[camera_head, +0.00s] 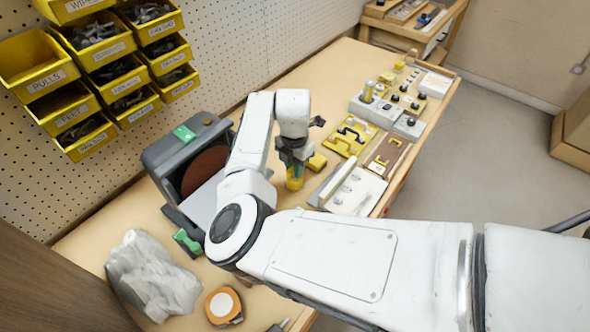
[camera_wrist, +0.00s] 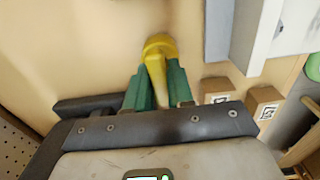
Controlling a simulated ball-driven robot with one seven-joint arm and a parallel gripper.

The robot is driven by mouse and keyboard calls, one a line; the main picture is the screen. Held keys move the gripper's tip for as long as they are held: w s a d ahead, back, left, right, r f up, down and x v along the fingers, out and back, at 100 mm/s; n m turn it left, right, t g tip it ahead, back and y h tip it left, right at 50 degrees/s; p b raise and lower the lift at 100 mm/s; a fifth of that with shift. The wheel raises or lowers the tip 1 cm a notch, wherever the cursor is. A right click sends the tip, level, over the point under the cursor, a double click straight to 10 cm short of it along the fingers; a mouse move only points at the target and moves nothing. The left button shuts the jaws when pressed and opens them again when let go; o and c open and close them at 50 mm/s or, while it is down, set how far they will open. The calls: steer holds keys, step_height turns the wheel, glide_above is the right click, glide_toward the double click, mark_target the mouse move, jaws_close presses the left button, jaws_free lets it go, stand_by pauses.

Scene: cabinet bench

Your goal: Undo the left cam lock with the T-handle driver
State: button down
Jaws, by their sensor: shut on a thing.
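My gripper (camera_head: 293,163) points down over the bench, just left of the white panel. In the wrist view its green fingers (camera_wrist: 158,88) are shut on a yellow piece, which I take to be the T-handle driver (camera_wrist: 156,58). The driver has a rounded end and a narrower part between the fingers. It also shows below the gripper in the head view (camera_head: 295,183); its tip is not clear. The white panel (camera_head: 362,203) lies to the right of the gripper, with small grey fittings on it. I cannot tell which fitting is the left cam lock.
A grey sander (camera_head: 182,150) stands close left of the gripper. Yellow and brown plates with handles (camera_head: 347,134) and a grey box (camera_head: 377,110) lie farther back.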

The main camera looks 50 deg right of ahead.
steer(key=shift+r+p, duration=2.5)
steer(key=shift+p, duration=0.5)
